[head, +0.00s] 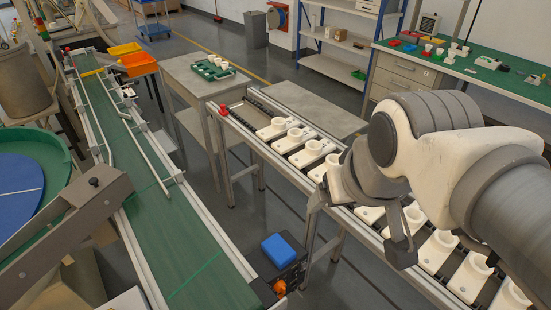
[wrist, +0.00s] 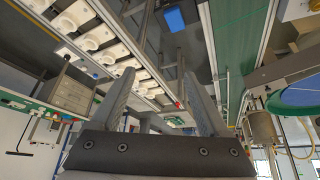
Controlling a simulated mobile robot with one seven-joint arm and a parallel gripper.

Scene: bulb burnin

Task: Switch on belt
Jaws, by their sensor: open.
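The green conveyor belt (head: 165,220) runs along the left of the head view; it also shows in the wrist view (wrist: 238,40). A dark control box (head: 290,268) with an orange-red knob (head: 279,287) sits beside the belt's near end. A blue block (head: 278,249) is on the box and shows at the top of the wrist view (wrist: 174,20). My gripper (head: 355,250) is open and empty, over the row of white holders, to the right of the box and apart from it. The knob's setting cannot be told.
A second conveyor carries several white holders (head: 278,127) with cups, below my arm. A red button (head: 223,109) is at its far end. A grey table (head: 200,85) holds a green tray (head: 212,68). Orange bins (head: 138,63) stand at the belt's far end. Floor shows between the conveyors.

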